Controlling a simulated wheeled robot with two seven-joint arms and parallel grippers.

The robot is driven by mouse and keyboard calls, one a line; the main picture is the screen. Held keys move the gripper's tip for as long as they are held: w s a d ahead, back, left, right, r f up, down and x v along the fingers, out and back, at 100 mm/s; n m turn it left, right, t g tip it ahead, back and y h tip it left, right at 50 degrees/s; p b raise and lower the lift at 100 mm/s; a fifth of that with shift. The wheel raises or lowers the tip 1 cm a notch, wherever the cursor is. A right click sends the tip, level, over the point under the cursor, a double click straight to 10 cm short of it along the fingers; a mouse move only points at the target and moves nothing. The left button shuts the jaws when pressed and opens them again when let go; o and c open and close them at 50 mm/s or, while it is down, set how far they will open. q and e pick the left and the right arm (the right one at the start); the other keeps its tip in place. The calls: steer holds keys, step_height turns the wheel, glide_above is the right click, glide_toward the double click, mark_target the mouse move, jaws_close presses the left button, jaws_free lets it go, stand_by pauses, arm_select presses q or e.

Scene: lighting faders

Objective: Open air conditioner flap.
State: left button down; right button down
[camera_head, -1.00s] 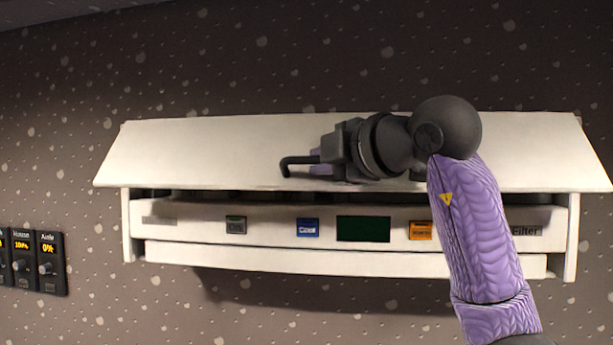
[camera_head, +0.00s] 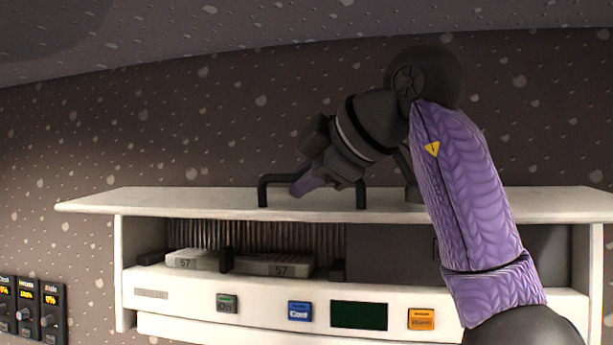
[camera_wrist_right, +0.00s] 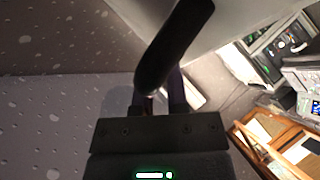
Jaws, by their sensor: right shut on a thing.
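The air conditioner (camera_head: 250,292) is a white wall unit with a row of labelled buttons and a dark green display. Its white top flap (camera_head: 470,203) is raised to about level, and the inside shows beneath it. A black bar handle (camera_head: 263,190) stands on the flap. My right gripper (camera_head: 306,184) is shut on the handle, reaching it from the right and above. In the right wrist view the dark handle (camera_wrist_right: 175,45) crosses in front of the fingers, whose tips are partly hidden. My left gripper is not in view.
Inside the unit lie grey parts marked 57 (camera_head: 275,265) before a ribbed grille. Small fader panels (camera_head: 30,308) are on the wall at lower left. The ceiling (camera_head: 330,25) is above the arm.

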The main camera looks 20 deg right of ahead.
steer(key=shift+w+d+r, duration=0.1)
steer(key=shift+r, duration=0.2)
stand_by(0.4)
steer(key=c, duration=0.6)
jaws_free()
steer(key=shift+w+d, duration=0.1)
steer(key=shift+c, duration=0.2)
steer(key=shift+s, duration=0.2)
steer(key=b+v, duration=0.1)
steer(key=v, duration=0.8)
steer(key=shift+s+r+b, duration=0.15)
steer(key=shift+r+b, duration=0.15)
steer(key=shift+b, duration=0.05)
steer(key=shift+d, duration=0.15)
